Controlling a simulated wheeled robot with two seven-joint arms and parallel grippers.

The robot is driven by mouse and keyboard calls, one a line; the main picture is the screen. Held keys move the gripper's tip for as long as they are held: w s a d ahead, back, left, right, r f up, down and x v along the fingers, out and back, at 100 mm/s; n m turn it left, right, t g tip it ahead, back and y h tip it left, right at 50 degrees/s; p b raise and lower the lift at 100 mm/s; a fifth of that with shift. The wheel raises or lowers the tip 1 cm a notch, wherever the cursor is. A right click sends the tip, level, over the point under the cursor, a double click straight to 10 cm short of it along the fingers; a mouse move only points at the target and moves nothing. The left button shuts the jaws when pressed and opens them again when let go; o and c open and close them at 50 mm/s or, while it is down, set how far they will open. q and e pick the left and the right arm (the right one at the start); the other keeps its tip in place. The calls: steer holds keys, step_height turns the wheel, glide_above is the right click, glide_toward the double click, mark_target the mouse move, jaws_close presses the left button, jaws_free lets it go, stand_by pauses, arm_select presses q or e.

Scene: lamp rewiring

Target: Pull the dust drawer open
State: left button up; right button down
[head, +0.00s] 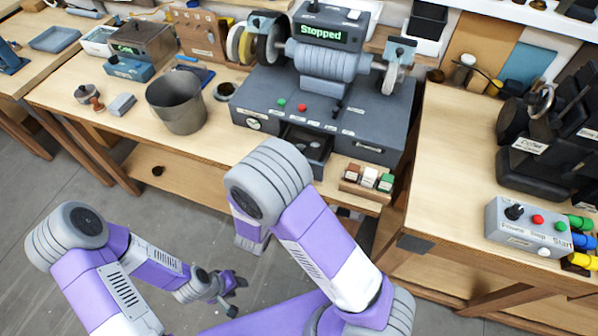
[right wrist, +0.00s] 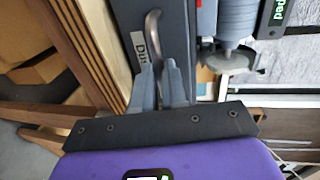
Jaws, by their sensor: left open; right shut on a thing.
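The grey grinder (head: 330,92) stands on the bench, and its display reads "Stopped". The dust drawer (head: 309,138) shows in its front as a dark opening, partly out, with its lower part hidden behind my right arm. In the right wrist view, the drawer front carries a label starting "Dus" (right wrist: 138,45) and a curved metal handle (right wrist: 153,28). My right gripper (right wrist: 158,72) is shut on this handle; in the head view my arm hides its fingers. My left gripper (head: 230,284) is open and empty, low over the floor in front of the bench.
A grey bucket (head: 177,103) stands on the bench left of the grinder. A small rack of labelled blocks (head: 368,178) is at the front edge, right of the drawer. A control box (head: 525,226) sits on the right bench. Open floor lies in front.

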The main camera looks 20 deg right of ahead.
steer(key=shift+w, duration=0.1)
steer(key=c, duration=1.2)
jaws_free()
steer(key=shift+o, duration=0.2)
steer(key=v, duration=0.7)
steer(key=shift+s+a, duration=0.15)
steer(key=shift+s, duration=0.05)
